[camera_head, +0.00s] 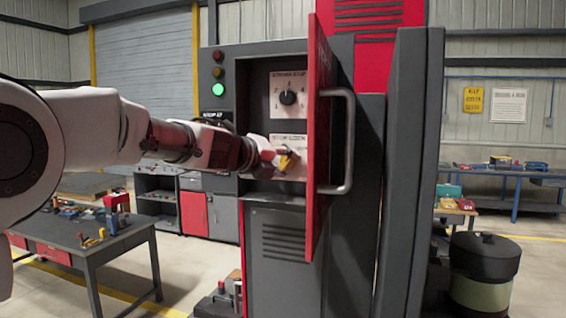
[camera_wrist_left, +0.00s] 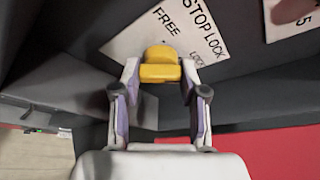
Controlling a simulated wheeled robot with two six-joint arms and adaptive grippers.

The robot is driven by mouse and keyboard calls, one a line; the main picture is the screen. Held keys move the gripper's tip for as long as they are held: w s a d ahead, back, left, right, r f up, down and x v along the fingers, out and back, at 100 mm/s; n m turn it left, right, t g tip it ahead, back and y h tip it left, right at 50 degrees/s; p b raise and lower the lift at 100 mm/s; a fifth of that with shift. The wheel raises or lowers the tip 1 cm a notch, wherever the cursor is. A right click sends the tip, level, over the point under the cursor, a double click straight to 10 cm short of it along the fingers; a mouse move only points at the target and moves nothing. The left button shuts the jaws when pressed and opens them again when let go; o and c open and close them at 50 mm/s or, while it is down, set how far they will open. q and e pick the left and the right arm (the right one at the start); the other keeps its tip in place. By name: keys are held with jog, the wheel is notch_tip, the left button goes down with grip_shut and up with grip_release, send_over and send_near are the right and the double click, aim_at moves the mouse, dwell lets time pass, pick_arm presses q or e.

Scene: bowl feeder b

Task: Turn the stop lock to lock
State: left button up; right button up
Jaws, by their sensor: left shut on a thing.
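The stop lock is a yellow handle (camera_wrist_left: 160,54) on a white plate (camera_wrist_left: 176,30) marked STOP LOCK, with FREE to its left and a partly covered second word to its right in the left wrist view. In the head view the yellow handle (camera_head: 289,161) shows low inside the open cabinet recess. My left gripper (camera_head: 284,157) reaches into the recess, its fingers closed on both sides of the handle; it also shows in the left wrist view (camera_wrist_left: 160,72). I cannot tell exactly which word the handle points to. My right gripper is out of view.
The red cabinet door (camera_head: 320,130) with its grey bar handle (camera_head: 347,140) stands open just right of my left gripper. A black dial (camera_head: 288,97) sits above the stop lock. A green lamp (camera_head: 218,90) glows at the left. A workbench (camera_head: 90,250) stands at the lower left.

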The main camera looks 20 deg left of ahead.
pick_arm(q)
jog(key=shift+m+y, duration=0.3)
jog(key=shift+m, duration=0.1)
jog(key=shift+f, duration=0.1)
jog(key=o, duration=1.1)
jog(key=shift+o, duration=0.2)
